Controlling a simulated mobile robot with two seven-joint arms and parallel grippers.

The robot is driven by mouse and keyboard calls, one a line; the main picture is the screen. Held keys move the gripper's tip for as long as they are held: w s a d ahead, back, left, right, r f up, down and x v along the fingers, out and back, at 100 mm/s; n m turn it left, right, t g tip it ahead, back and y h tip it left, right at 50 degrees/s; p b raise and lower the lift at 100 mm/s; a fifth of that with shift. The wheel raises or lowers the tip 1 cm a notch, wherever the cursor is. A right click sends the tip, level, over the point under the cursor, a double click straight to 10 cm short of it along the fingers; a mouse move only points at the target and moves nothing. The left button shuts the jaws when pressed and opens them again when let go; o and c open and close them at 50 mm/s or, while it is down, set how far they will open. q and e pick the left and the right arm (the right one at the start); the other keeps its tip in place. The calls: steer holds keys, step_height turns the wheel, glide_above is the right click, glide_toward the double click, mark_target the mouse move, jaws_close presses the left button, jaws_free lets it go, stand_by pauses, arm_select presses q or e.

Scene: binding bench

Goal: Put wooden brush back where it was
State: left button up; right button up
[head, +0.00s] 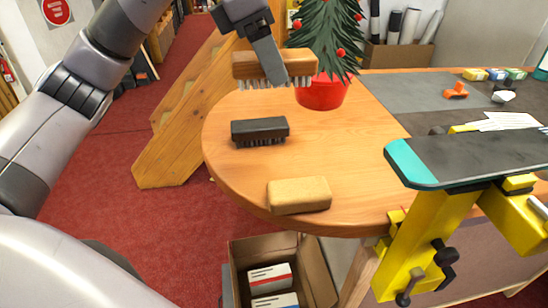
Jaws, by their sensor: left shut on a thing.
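The wooden brush (250,66) has a brown wooden back with pale bristles pointing down. My left gripper (270,68) is shut on it and holds it in the air over the back left part of the round wooden table (350,150). Its finger covers part of the brush's front side. A black brush (259,132) lies bristles down on the table, below the held brush. A tan block (299,195) lies near the table's front edge. My right gripper does not show.
A small decorated tree in a red pot (321,92) stands behind the held brush. A yellow clamp stand with a dark, teal-ended board (470,157) is at the right. An open cardboard box (279,247) sits below the table's front edge.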

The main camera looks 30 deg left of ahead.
arm_select(q)
step_height(320, 180, down, 18)
steer(key=shift+f, duration=0.1)
stand_by(0.4)
steer(key=o, duration=1)
steer(key=shift+r, duration=0.2)
steer(key=v, duration=1.2)
